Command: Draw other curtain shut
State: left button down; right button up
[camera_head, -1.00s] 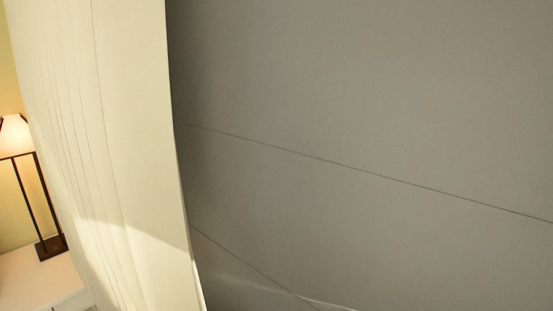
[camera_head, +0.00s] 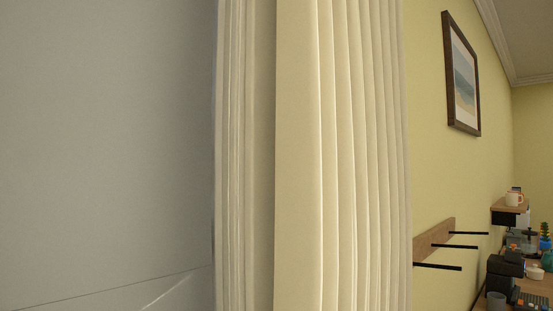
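A cream curtain (camera_head: 298,150) hangs in vertical folds in the middle of the head view. It is bunched together at the right side of a wide grey-blue surface (camera_head: 100,130), which fills the left of the view and is uncovered there. The curtain's top and bottom are outside the picture. Neither of my grippers shows, so I cannot see where they are relative to the curtain.
A wooden wall rack with black pegs (camera_head: 435,245) sticks out just right of the curtain. A framed picture (camera_head: 462,75) hangs above it. A small shelf with a mug (camera_head: 514,198) and a cluttered counter (camera_head: 535,290) stand at the far right.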

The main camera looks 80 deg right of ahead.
aim_at(298, 274)
jog(key=k+j+z, duration=0.1)
jog(key=z, duration=2.25)
jog(key=l, duration=0.1)
